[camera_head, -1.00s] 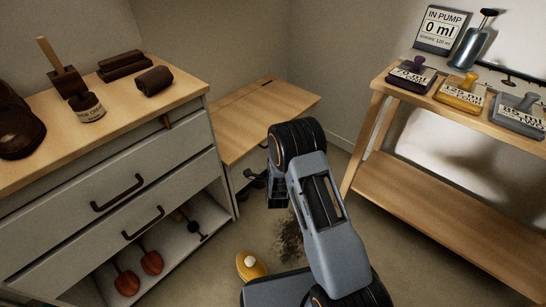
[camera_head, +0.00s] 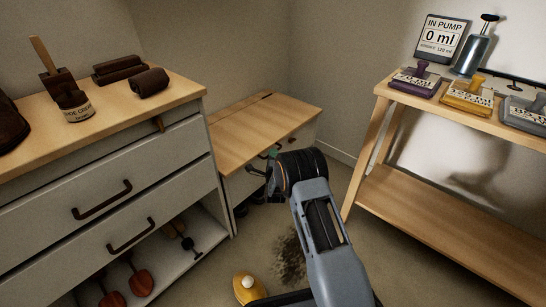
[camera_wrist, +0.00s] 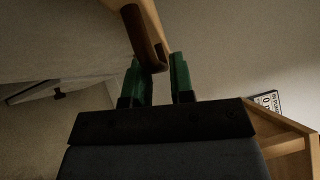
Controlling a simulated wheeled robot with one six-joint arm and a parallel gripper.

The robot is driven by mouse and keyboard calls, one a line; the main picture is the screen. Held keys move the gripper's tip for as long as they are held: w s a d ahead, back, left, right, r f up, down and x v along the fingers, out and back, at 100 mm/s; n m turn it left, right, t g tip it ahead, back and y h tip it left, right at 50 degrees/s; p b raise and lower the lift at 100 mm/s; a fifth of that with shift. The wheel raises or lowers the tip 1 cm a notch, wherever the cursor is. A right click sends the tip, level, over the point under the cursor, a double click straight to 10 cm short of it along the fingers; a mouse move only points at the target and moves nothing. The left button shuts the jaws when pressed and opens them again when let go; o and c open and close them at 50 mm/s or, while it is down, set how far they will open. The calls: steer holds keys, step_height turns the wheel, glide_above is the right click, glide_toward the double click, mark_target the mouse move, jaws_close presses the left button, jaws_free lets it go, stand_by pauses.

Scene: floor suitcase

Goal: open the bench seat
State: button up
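The bench seat (camera_head: 255,125) is a low box in the corner with a light wooden lid and a pale front; its lid is down. My gripper (camera_head: 272,154) is at the front of the bench, close to the lid's front edge, and my arm partly covers it. In the wrist view, the two green fingertips (camera_wrist: 159,77) are apart. A brown tab or handle (camera_wrist: 146,38) on the wooden edge reaches down to the gap between them. I cannot tell whether the fingers touch it.
A drawer cabinet (camera_head: 105,200) with shoe-care things on top stands left of the bench. A wooden shelf table (camera_head: 440,205) with stamp-like blocks and a pump stands at the right. A yellow object (camera_head: 248,288) and a dark patch (camera_head: 290,258) are on the floor.

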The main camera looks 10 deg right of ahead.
steer(key=shift+x, duration=0.9)
steer(key=shift+c, duration=0.3)
jaws_close()
